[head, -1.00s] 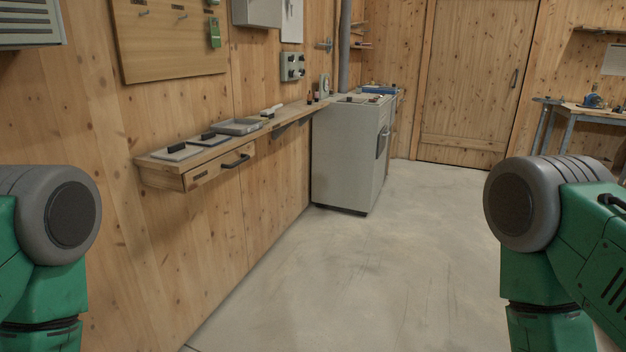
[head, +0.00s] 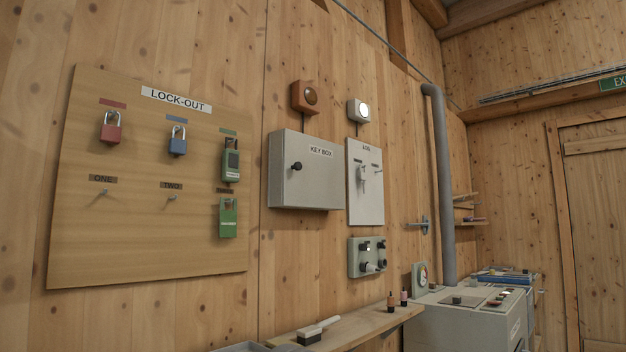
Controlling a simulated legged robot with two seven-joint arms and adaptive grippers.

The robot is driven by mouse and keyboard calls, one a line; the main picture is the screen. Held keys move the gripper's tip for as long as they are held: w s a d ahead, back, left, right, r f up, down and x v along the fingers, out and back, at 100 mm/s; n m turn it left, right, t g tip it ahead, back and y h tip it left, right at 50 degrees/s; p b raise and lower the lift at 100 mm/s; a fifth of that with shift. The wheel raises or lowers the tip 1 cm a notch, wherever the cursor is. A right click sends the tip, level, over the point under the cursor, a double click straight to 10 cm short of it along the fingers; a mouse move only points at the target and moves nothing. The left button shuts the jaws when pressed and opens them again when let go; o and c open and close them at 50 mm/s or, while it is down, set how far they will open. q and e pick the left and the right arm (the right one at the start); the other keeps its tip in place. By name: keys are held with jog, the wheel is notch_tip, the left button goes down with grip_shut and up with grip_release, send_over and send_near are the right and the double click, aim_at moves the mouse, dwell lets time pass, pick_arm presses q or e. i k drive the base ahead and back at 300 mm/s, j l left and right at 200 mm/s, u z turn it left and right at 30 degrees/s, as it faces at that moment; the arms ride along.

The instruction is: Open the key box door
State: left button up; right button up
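The key box (head: 307,185) is a light grey box labelled KEY BOX, mounted on the wooden wall near the middle of the head view. Its door (head: 320,170) looks closed. A small black knob (head: 296,166) sits on the left part of its front. Neither of my grippers shows in the head view now.
A LOCK-OUT board (head: 150,240) with padlocks and green tags hangs left of the key box. Lamps, a switch box (head: 367,257), a shelf (head: 350,327), a pipe (head: 438,190) and a grey cabinet (head: 465,325) are nearby.

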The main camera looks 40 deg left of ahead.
aim_at(314, 168)
jog(key=i+l+u, duration=0.1)
jog(key=i+u, duration=0.3)
jog(key=i+l+u, duration=0.15)
jog(key=i+u, duration=0.25)
jog(key=i+l+u, duration=0.25)
jog(key=u, duration=0.15)
jog(key=i+l+u, duration=0.25)
jog(key=l+u, duration=0.15)
jog(key=i+l+u, duration=0.2)
jog(key=l+u, duration=0.2)
